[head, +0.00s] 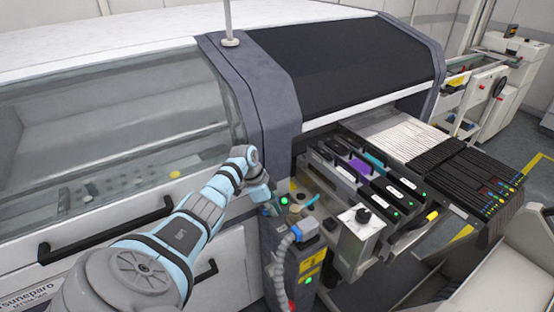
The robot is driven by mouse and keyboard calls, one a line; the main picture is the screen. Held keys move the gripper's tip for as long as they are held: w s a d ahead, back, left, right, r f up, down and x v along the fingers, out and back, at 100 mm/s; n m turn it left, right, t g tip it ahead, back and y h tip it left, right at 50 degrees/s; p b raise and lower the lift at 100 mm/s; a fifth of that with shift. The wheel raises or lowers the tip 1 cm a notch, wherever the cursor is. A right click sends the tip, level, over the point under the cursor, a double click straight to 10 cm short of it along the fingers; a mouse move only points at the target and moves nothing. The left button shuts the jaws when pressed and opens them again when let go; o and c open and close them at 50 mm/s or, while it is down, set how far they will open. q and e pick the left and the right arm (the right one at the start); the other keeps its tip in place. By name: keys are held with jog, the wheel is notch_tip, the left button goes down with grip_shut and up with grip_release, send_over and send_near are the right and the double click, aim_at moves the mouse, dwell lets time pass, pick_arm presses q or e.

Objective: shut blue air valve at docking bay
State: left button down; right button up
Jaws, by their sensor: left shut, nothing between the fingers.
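My left arm reaches in from the lower left to the front of the machine. My left gripper (274,208) is shut and empty, at the docking bay, just left of a small light-blue handle (312,200). That handle looks like the blue air valve; it slants up to the right above a grey hose fitting. A small gap seems to show between fingertips and handle, but I cannot tell their depth. My right gripper is not in view.
A ribbed grey hose (283,250) hangs below the gripper. A metal box with a black knob (362,217) stands right of the valve. Feeders (365,168) fill the bay behind. A black door handle (105,228) juts out at left. A grey trolley (505,255) is at lower right.

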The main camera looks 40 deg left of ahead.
pick_arm(q)
jog(key=shift+s+a, duration=0.3)
jog(key=shift+s, duration=0.05)
jog(key=shift+s+a, duration=0.15)
jog(key=shift+a, duration=0.1)
dwell(0.3)
jog(key=d+p, duration=0.1)
jog(key=d+r+p, duration=0.1)
jog(key=p, duration=0.1)
jog(key=d+p, duration=0.1)
jog(key=p, duration=0.1)
jog(key=shift+s+d+r, duration=0.15)
jog(key=shift+d+r, duration=0.1)
jog(key=shift+r, duration=0.05)
notch_tip(320, 180, up, 8)
jog(key=a, duration=0.2)
jog(key=shift+a, duration=0.4)
jog(key=shift+f, duration=0.1)
